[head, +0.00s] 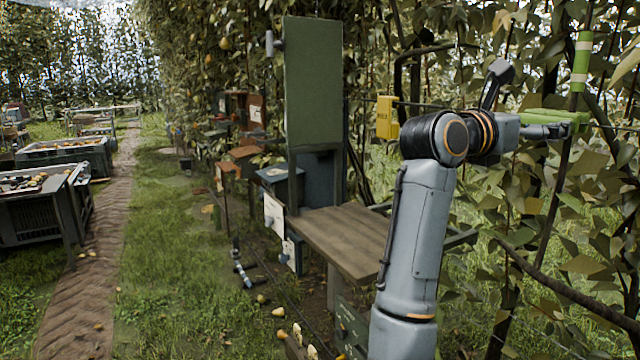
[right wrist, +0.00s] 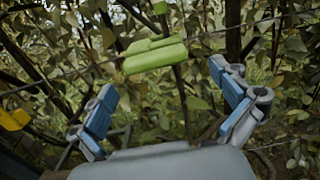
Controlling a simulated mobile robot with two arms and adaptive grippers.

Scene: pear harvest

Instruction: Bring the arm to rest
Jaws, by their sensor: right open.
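My right arm rises from the bottom right of the head view and bends at its top toward the right. My right gripper (head: 546,131) is at the vine wall, partly hidden by its own wrist. In the right wrist view, the right gripper (right wrist: 166,108) shows two blue-padded fingers spread wide with nothing between them. A bright green clip-like piece (right wrist: 155,56) sits on a dark stem ahead of the fingers. The green piece (head: 552,117) also shows close to the gripper in the head view; contact cannot be told. My left gripper is not in view.
A wooden shelf (head: 345,236) with a green upright board (head: 312,95) stands left of the arm. A yellow box (head: 386,118) hangs on the wire behind. Branches and leaves crowd the right side. Crates (head: 62,150) stand at far left; the grass path (head: 165,235) is mostly open.

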